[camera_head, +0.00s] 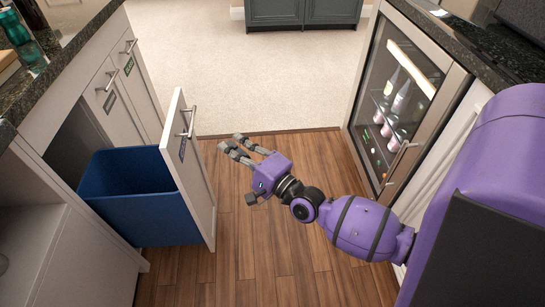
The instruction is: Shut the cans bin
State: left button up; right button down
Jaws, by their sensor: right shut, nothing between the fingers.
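The cans bin is a blue bin (140,215) in a pull-out drawer on the left, and it stands well out of the cabinet. My left gripper is out of view.
Two closed white fronts with handles, one of them (128,62), lie farther along the left cabinet. A glass-door drinks fridge (400,95) stands on the right. Dark stone counters (70,68) edge both sides. The wooden floor (255,245) between is clear.

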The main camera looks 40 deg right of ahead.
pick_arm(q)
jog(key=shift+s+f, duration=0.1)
pick_arm(e)
jog(key=w+a+r, duration=0.1)
jog(key=w+a, duration=0.2)
jog(key=w, duration=0.2)
jog(key=shift+a, duration=0.4)
